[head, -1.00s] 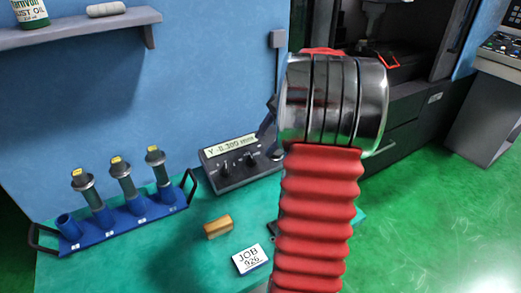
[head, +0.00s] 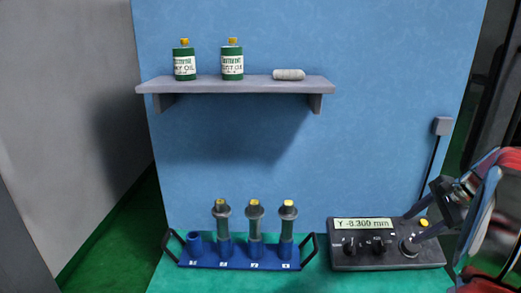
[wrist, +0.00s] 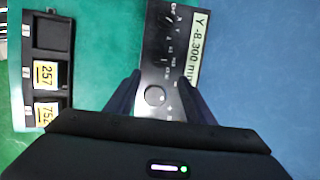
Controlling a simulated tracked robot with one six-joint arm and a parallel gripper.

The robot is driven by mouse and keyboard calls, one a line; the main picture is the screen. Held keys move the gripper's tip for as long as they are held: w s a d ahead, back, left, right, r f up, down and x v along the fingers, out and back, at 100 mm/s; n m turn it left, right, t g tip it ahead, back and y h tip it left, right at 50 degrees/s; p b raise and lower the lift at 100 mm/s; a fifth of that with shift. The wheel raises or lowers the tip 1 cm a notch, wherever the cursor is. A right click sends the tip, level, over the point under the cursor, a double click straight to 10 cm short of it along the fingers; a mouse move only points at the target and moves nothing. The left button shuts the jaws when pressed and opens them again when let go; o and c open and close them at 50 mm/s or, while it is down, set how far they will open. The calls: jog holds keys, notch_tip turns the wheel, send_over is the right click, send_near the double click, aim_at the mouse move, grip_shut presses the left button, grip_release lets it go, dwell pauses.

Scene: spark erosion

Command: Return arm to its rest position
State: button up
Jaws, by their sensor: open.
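My gripper (wrist: 159,98) is open and empty in the wrist view, its two dark fingers apart over the lower end of the dark readout box (wrist: 165,45). A round knob on the box shows between the fingers. In the head view the readout box (head: 352,256) stands at the lower right, reading Y -8.300 mm. My arm comes in from the right edge there, with the gripper's dark parts over the box's right end. I cannot tell whether the fingers touch the box.
A blue rack (head: 225,264) holds several upright holders left of the box. A shelf (head: 240,86) above carries two green oil containers and a white roll. A black slotted tray (wrist: 48,35) with yellow-labelled pieces shows in the wrist view.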

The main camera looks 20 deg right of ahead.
jog(key=shift+d, duration=0.1)
jog(key=s+a+f+n+g, duration=0.2)
jog(key=s+a+f+n, duration=0.2)
jog(key=a, duration=0.1)
jog(key=s+a+r+n, duration=0.1)
jog(key=a+n, duration=0.4)
jog(key=a, duration=0.7)
jog(key=s+a+r+n+t+h, duration=0.1)
jog(key=a+n, duration=0.5)
jog(key=a, duration=0.6)
jog(key=s+a+r+n+t+h, duration=0.1)
jog(key=s+a+r+n, duration=0.2)
jog(key=a, duration=1)
jog(key=s+n, duration=0.1)
jog(key=n, duration=0.1)
jog(key=shift+s+n, duration=0.4)
jog(key=shift+c, duration=0.3)
